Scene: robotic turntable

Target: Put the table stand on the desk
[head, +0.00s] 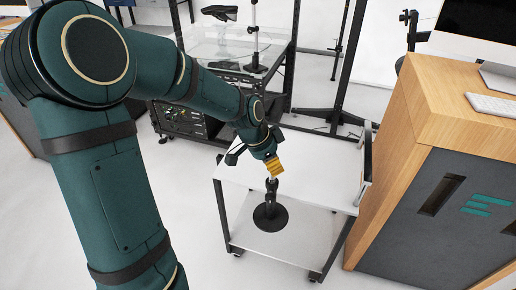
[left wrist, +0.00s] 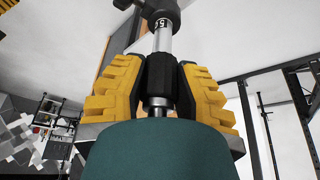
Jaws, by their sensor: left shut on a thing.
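My left gripper (head: 274,168) has yellow fingers closed around the table stand's pole. The table stand (head: 270,215) has a thin pole and a round black base. In the head view its pole crosses the front edge of a white-topped cart, with the base showing below that edge. I cannot tell whether the base touches anything. In the left wrist view, the yellow fingers sit on both sides of the stand's black sleeve (left wrist: 160,78), with a silver post showing beyond it. The wooden desk (head: 455,105) stands at the right, apart from the stand. My right gripper is out of view.
The white cart (head: 320,185) has a mostly bare top and a lower shelf. The desk carries a keyboard (head: 492,104) and a monitor (head: 480,25). A black rack with a glass top (head: 215,45) stands behind, with another stand (head: 254,40) on it.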

